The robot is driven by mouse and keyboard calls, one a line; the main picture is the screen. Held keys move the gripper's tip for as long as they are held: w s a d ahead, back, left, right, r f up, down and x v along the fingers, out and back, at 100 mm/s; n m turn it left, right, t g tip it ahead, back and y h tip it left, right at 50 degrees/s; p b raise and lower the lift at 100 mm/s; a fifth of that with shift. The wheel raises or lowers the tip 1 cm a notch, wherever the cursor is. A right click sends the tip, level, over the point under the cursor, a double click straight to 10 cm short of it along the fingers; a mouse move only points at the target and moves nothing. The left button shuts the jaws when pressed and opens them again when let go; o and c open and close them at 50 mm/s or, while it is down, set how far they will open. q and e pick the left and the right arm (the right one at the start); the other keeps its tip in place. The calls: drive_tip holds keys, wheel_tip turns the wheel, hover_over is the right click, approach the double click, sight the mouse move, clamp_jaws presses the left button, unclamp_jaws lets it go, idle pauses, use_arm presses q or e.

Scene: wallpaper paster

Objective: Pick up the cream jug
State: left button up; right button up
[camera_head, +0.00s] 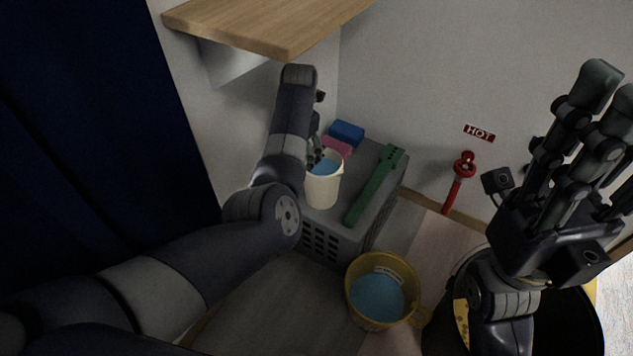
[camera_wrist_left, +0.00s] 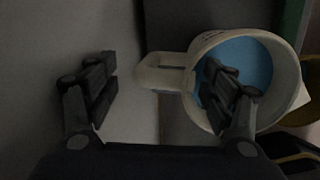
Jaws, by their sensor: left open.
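The cream jug (camera_head: 321,190) stands upright on a grey crate (camera_head: 335,229) and has blue inside. My left gripper (camera_head: 318,148) is at the jug's far side in the head view, partly hidden by my arm. In the left wrist view, the jug (camera_wrist_left: 203,112) is at the right with its handle (camera_wrist_left: 160,72) pointing left. My left gripper (camera_wrist_left: 160,75) is open there, one finger over the jug's mouth and the other left of the handle. The handle lies between the fingers in the picture; I cannot tell contact. My right gripper (camera_head: 606,90) is raised at the right, away from the jug.
A green bar-shaped thing (camera_head: 375,187) lies on the crate right of the jug. Blue (camera_head: 347,132) and pink (camera_head: 337,147) blocks lie behind it. A wooden shelf (camera_head: 265,22) overhangs. A red tap (camera_head: 459,180) is on the wall.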

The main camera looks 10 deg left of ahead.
use_arm(q)
drive_tip(key=shift+f, duration=0.1)
drive_tip(key=c, duration=1.6)
drive_tip(key=shift+c, duration=0.9)
drive_tip(key=shift+r, duration=0.2)
